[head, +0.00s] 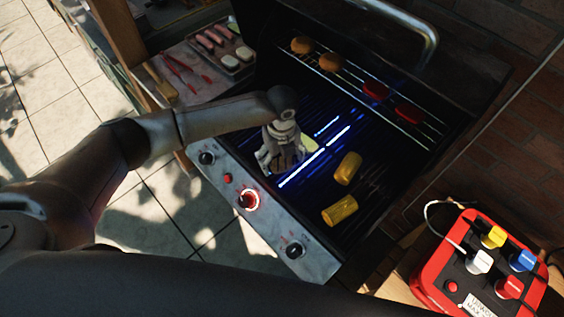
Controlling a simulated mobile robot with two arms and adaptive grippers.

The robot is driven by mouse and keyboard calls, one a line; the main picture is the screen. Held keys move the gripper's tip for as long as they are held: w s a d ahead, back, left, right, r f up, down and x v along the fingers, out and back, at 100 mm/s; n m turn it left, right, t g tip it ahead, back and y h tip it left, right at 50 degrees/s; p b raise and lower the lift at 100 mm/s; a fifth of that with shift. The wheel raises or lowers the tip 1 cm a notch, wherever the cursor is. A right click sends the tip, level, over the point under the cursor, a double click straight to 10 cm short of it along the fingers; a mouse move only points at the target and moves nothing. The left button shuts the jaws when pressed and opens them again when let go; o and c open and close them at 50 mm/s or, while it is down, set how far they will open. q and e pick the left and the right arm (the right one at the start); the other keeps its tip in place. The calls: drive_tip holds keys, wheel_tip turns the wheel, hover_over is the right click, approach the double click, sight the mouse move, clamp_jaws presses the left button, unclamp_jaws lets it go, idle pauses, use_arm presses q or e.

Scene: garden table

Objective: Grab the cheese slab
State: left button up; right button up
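My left gripper (287,168) is low over the grill grate (315,190), pointing down, near the front panel. A pale yellowish flat piece (308,144), which looks like a cheese slab, shows just right of the gripper, partly hidden by it. I cannot tell whether the fingers touch or hold it. Two whitish slabs (230,62) also lie at the end of a tray on the left side shelf. My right gripper is not in view.
Corn pieces (348,168) lie right of the gripper. Buns (302,45) and red pieces (376,90) sit on the raised rack. Sausages (209,42) and red tongs (181,70) lie on the side shelf. A red box with coloured knobs (450,260) stands lower right.

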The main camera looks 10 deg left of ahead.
use_arm(q)
drive_tip(key=c, duration=0.8)
drive_tip(key=shift+r, duration=0.15)
drive_tip(key=shift+c, duration=0.2)
